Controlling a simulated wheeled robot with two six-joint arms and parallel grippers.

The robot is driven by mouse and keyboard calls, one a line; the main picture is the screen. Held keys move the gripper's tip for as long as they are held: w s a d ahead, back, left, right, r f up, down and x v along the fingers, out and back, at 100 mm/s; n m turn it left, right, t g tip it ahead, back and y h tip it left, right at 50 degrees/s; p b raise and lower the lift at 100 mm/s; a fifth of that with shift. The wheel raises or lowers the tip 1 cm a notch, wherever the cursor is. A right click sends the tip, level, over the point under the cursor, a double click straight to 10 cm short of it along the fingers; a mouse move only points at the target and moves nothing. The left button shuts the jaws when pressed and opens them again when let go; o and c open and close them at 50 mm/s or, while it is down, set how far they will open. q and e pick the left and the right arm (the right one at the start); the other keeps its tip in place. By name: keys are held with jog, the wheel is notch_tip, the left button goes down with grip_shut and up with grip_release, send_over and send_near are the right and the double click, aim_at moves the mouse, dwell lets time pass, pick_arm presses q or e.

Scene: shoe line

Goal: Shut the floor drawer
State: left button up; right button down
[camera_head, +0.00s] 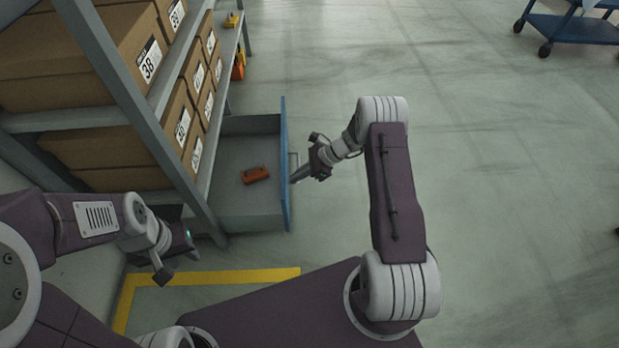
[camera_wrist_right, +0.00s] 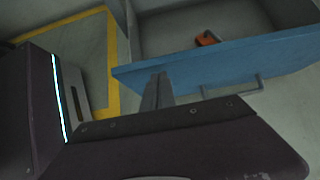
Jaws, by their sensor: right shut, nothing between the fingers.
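The floor drawer (camera_head: 250,215) is pulled out from under the shelf unit, with a grey inside and a blue front panel (camera_head: 286,165). A small orange-red object (camera_head: 255,174) lies in it. A thin grey handle (camera_head: 294,166) is on the panel's outer face. My right gripper (camera_head: 296,178) is shut and empty, its tip close to the blue front beside the handle. In the right wrist view the shut fingers (camera_wrist_right: 156,92) reach the blue panel (camera_wrist_right: 225,62); whether they touch it I cannot tell. My left gripper (camera_head: 163,274) hangs near the shelf's front post; its jaw state is unclear.
The shelf unit (camera_head: 130,68) holds several brown boxes at the left. Yellow floor tape (camera_head: 215,277) runs in front of it. A blue cart (camera_head: 570,27) stands far right. The floor to the right of the drawer is clear.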

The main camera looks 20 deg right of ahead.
pick_arm(q)
jog(key=shift+f, duration=0.3)
pick_arm(e)
jog(key=shift+w+a, duration=0.1)
jog(key=shift+a, duration=0.35)
pick_arm(q)
jog(key=shift+w+d+r+p, duration=0.2)
jog(key=shift+w+r+p, duration=0.2)
jog(key=shift+w+r, duration=0.2)
pick_arm(e)
jog(key=w+a, duration=0.3)
jog(key=a, duration=0.9)
jog(key=w+a, duration=0.4)
jog(key=a, duration=0.8)
jog(key=shift+r, duration=0.2)
